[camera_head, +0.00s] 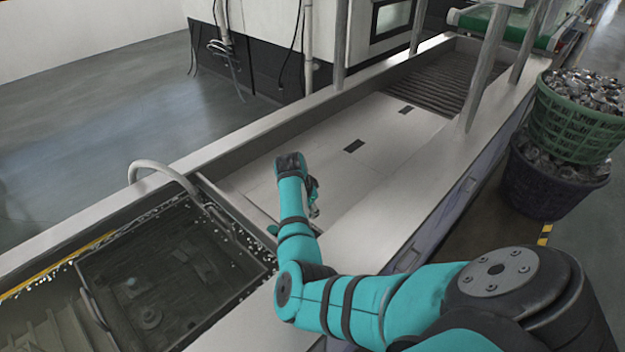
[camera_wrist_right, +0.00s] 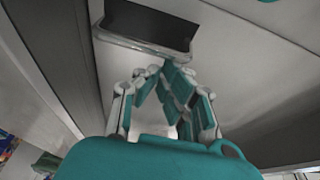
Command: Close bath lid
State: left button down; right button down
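The bath (camera_head: 70,245) is open at its near left end, where dark liquid and a submerged basket-like frame (camera_head: 165,275) show. Pale flat lid panels (camera_head: 385,125) with dark slots cover the middle of the long tank. My right gripper (camera_head: 312,190) is low over the near panel, just right of the open part; my own arm partly hides it. In the right wrist view the gripper's fingers (camera_wrist_right: 166,68) converge to a point beside a dark rectangular slot with a pale rim (camera_wrist_right: 150,27). I cannot tell whether the rim is between the fingertips. My left gripper is out of view.
A curved pale pipe (camera_head: 160,170) rises over the tank's far rim. Metal posts (camera_head: 490,70) stand along the tank. Green (camera_head: 578,125) and dark (camera_head: 545,180) baskets of shiny pieces are stacked at the right. The floor at the upper left is clear.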

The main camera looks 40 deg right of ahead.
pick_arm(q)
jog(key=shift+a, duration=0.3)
pick_arm(e)
jog(key=shift+a+f, duration=0.1)
jog(key=shift+a, duration=0.1)
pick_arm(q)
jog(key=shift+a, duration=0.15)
pick_arm(e)
jog(key=v, duration=1.2)
jog(key=shift+d, duration=0.15)
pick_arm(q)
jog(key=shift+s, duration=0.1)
